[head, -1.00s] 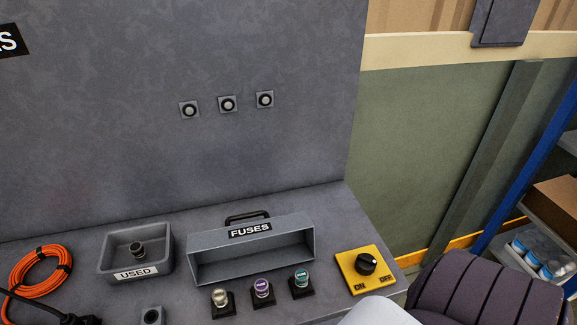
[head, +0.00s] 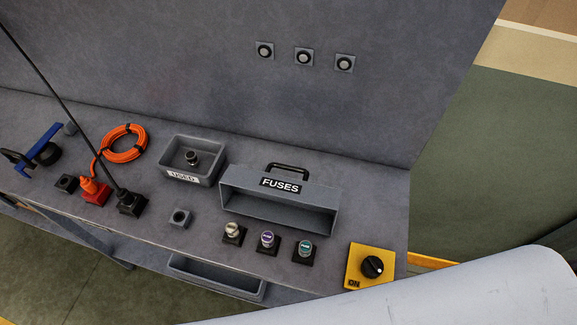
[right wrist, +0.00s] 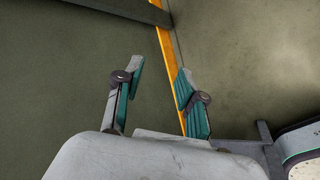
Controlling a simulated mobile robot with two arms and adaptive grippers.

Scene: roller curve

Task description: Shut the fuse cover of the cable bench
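The grey fuse cover (head: 279,213), labelled FUSES and with a black handle (head: 287,168) on top, stands on the bench (head: 340,261). Its hollow side faces the front, so it looks open. In front of it three fuses sit uncovered in black sockets: a silver one (head: 232,230), a purple-topped one (head: 267,240) and a teal-topped one (head: 304,249). My right gripper (right wrist: 160,72) shows in the right wrist view, open and empty over the floor, away from the cover. My right arm crosses the lower right of the head view. My left gripper is not in view.
A yellow plate with a black rotary switch (head: 371,267) is right of the fuses, near my arm. Left of the cover are a USED tray (head: 189,161) holding a dark part, an empty black socket (head: 179,218), an orange cable coil (head: 124,143) and a thin upright cable (head: 58,97).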

